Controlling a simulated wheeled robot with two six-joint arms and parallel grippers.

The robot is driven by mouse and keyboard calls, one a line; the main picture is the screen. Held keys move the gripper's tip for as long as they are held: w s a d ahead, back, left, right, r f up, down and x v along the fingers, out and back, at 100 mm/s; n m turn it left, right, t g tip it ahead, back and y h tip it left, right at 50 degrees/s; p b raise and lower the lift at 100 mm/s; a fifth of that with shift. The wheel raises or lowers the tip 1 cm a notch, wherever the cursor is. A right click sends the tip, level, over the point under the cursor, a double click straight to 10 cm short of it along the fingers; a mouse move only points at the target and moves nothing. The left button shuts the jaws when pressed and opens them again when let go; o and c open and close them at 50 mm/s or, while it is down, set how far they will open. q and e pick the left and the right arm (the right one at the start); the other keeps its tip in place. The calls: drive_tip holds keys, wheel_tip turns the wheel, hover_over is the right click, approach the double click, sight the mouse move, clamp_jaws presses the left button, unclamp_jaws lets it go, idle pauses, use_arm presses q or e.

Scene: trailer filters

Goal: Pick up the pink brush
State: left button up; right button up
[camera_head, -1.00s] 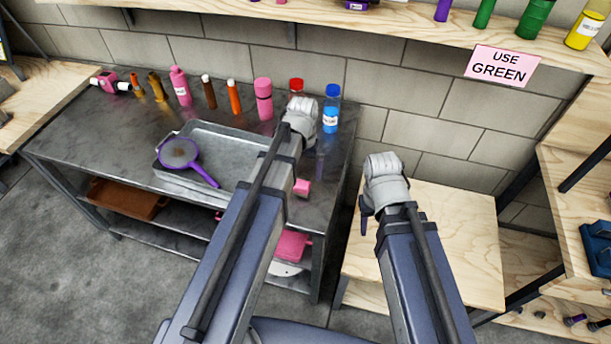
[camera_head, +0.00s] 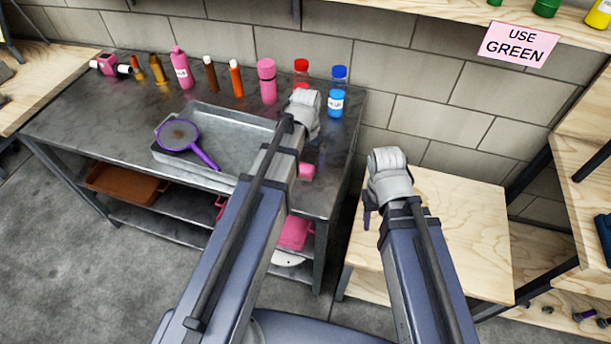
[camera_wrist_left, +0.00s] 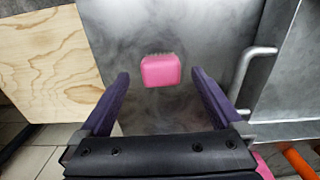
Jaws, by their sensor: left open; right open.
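The pink brush (camera_wrist_left: 161,70) lies on the grey metal counter, with short bristles along its far edge in the left wrist view. In the head view it shows as a small pink block (camera_head: 306,171) beside my left forearm, which may cover part of it. My left gripper (camera_wrist_left: 160,80) is open above the counter, its two purple fingers to either side of the brush in the picture, with nothing held.
A metal tray (camera_head: 231,122) with a purple pan (camera_head: 177,134) sits left of the brush. Its handle (camera_wrist_left: 252,72) is close to one finger. Several bottles line the wall, including a blue one (camera_head: 336,103). A wooden table (camera_head: 460,225) stands right of the counter.

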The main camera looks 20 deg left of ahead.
sight(306, 167)
use_arm(q)
wheel_tip(306, 167, down, 3)
drive_tip(key=shift+r+b, duration=0.1)
drive_tip(key=shift+b, duration=0.85)
use_arm(e)
wheel_tip(306, 167, down, 3)
drive_tip(key=shift+r, duration=0.1)
use_arm(q)
drive_tip(key=shift+c, duration=0.2)
drive_tip(key=c, duration=1.4)
drive_tip(key=shift+r, duration=0.15)
use_arm(e)
drive_tip(key=shift+r, duration=0.15)
use_arm(q)
wheel_tip(306, 167, up, 10)
drive_tip(key=p, duration=1)
use_arm(e)
wheel_tip(306, 167, up, 10)
